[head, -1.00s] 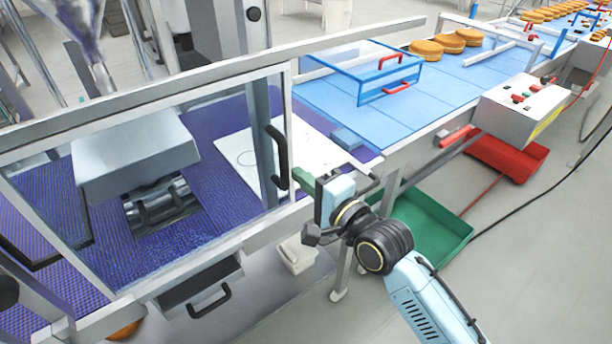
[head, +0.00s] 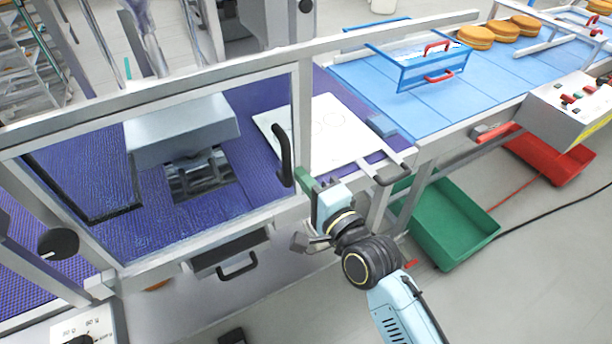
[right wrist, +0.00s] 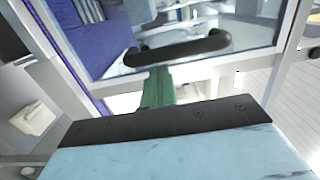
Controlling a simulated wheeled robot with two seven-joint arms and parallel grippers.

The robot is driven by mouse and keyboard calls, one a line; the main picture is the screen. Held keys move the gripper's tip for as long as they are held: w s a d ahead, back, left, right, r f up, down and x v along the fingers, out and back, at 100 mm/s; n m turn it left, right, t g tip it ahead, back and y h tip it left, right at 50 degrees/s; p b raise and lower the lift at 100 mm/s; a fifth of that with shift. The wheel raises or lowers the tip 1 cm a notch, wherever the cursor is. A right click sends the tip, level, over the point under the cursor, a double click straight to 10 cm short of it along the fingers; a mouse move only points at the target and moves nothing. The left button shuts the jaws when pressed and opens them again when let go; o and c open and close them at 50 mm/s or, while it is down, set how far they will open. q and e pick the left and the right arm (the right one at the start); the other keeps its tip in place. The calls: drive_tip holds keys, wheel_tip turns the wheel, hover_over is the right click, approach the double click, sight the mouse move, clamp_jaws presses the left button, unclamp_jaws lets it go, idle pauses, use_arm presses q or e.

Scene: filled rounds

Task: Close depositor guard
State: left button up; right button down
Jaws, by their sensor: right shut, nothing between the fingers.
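The depositor guard is a clear panel in a pale metal frame (head: 160,81), in front of the depositor (head: 182,128) and the purple belt. Its upright black handle (head: 284,156) is near its right edge; in the right wrist view the handle (right wrist: 178,50) lies across the panel. The guard's right edge lines up with an upright post in the head view. My right gripper (head: 302,178) has green fingers, shut and empty, just right of the handle's lower end. In the right wrist view its fingertips (right wrist: 157,76) meet or nearly meet the handle; exact contact is unclear. My left gripper is not seen.
A blue-framed cover (head: 433,70) with red handles stands on the blue conveyor (head: 470,97) at right. A green bin (head: 452,225) and a red bin (head: 552,160) are below. A drawer handle (head: 238,268) sticks out under the guard.

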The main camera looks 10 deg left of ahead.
drive_tip(key=s+d, duration=0.6)
drive_tip(key=d, duration=0.4)
drive_tip(key=s+d+f+n+g+h+b, duration=0.2)
drive_tip(key=d+f+h, duration=0.15)
drive_tip(key=f, duration=0.95)
drive_tip(key=s+d+f+n+g+h+b, duration=0.15)
drive_tip(key=d+f, duration=0.25)
drive_tip(key=f, duration=0.9)
drive_tip(key=s+d+f+n+g+h+b, duration=0.2)
drive_tip(key=d+f+h, duration=0.15)
drive_tip(key=f, duration=0.95)
drive_tip(key=s+d+f+n+g+h+b, duration=0.1)
drive_tip(key=s+d+f+n+g+b, duration=0.1)
drive_tip(key=s+f, duration=0.9)
drive_tip(key=s+d+f+n+g+h+b, duration=0.2)
drive_tip(key=s+d+f+n+g, duration=0.3)
drive_tip(key=s+f, duration=0.7)
drive_tip(key=s+d, duration=0.2)
drive_tip(key=s, duration=0.5)
drive_tip(key=shift+d+b, duration=0.2)
drive_tip(key=shift+b, duration=0.1)
drive_tip(key=shift+w+g, duration=0.1)
drive_tip(key=shift+g, duration=0.15)
